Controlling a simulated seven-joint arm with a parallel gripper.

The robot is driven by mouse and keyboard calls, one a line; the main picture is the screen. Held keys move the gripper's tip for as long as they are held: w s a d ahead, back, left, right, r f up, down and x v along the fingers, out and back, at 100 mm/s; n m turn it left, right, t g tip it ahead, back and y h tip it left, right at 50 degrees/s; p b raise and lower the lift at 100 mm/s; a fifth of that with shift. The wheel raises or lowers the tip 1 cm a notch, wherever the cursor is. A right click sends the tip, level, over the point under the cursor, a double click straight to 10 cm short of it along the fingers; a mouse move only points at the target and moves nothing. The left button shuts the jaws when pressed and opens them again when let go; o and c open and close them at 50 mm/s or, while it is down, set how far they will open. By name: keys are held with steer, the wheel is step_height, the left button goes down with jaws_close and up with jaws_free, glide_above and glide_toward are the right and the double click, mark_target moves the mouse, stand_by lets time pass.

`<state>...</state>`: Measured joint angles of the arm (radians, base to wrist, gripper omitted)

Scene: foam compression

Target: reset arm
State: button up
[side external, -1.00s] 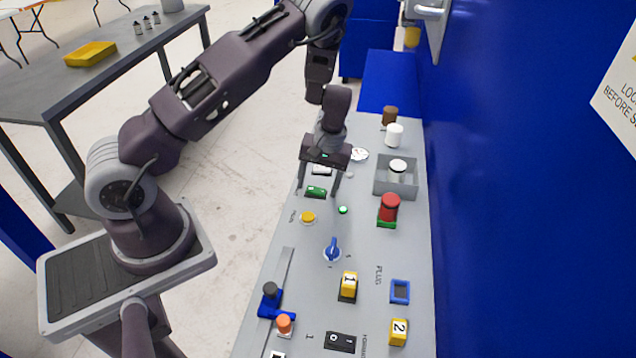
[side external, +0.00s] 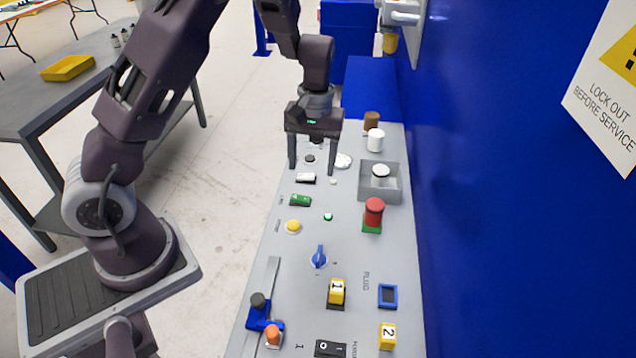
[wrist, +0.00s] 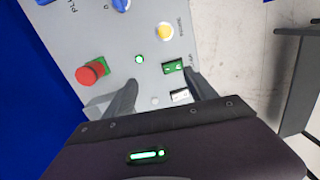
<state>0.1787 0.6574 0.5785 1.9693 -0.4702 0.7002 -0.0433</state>
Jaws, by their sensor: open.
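My gripper (side external: 311,172) is open and empty, with its fingers pointing down above the far part of the grey panel (side external: 285,262). In the wrist view my gripper (wrist: 158,98) has its two fingers spread wide apart with nothing between them. Below and near the fingers are a green rocker switch (side external: 300,200), a white switch (side external: 306,178) and a lit green button (side external: 328,217). The green switch also shows beside a fingertip in the wrist view (wrist: 173,67).
A red cylinder (side external: 374,210) on a green base and an open grey box (side external: 366,190) holding a white-topped piece stand right of my gripper. A blue wall (side external: 480,200) borders the panel. Air above the panel is free.

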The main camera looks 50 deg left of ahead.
steer(key=s+d+r+m+t+h, duration=0.1)
steer(key=s+d+r+m+t, duration=0.1)
steer(key=s+d+r, duration=0.45)
steer(key=s+d+r+m+t+h, duration=0.1)
steer(key=s+d+r+m, duration=0.15)
steer(key=r, duration=0.75)
steer(key=s+r+m+t+y, duration=0.1)
steer(key=s+r+m+t, duration=0.2)
steer(key=s, duration=1)
steer(key=shift+s+d+r+m+y, duration=0.25)
steer(key=shift+s+d+m+y, duration=0.1)
steer(key=shift+d+m, duration=0.1)
